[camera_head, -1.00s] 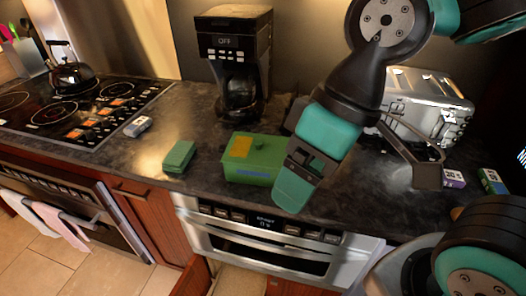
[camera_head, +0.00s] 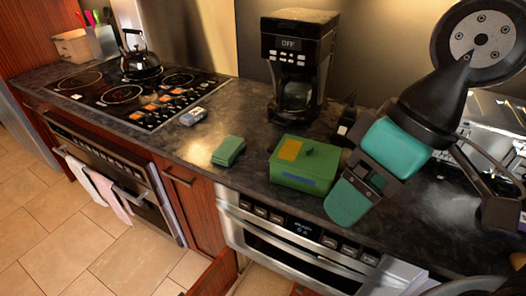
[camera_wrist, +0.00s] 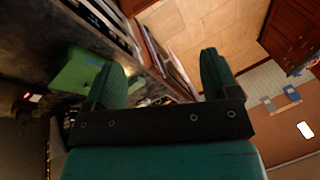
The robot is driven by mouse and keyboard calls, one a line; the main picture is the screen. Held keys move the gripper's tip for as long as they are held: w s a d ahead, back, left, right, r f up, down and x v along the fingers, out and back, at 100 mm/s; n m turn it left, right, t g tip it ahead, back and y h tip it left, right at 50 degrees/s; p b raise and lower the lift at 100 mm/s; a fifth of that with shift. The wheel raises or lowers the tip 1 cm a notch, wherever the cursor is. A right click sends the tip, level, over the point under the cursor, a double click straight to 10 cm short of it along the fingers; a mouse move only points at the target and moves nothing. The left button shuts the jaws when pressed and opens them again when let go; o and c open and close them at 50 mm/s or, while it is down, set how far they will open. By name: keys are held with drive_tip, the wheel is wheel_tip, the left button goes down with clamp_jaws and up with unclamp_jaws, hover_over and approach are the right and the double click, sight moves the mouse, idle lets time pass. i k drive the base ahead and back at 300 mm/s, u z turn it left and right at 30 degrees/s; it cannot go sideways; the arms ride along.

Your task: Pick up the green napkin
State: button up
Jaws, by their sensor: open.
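A small green folded block (camera_head: 228,151), which looks like the napkin, lies on the dark counter in the head view, between the stove and a green box. My gripper (camera_head: 350,201) is to its right, over the counter's front edge and just right of the green box. In the wrist view my gripper (camera_wrist: 163,80) shows two teal fingers spread apart with nothing between them.
The lidded green box (camera_head: 302,184) stands between the napkin and my gripper; it also shows in the wrist view (camera_wrist: 78,72). A coffee maker (camera_head: 297,60) is behind. A small grey packet (camera_head: 194,116) lies near the stove (camera_head: 140,95). The microwave drawer (camera_head: 285,235) is below the counter.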

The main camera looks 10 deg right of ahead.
sight(226, 153)
drive_tip(key=k, duration=0.5)
drive_tip(key=u, duration=0.85)
drive_tip(key=i, duration=0.7)
drive_tip(key=z, duration=0.55)
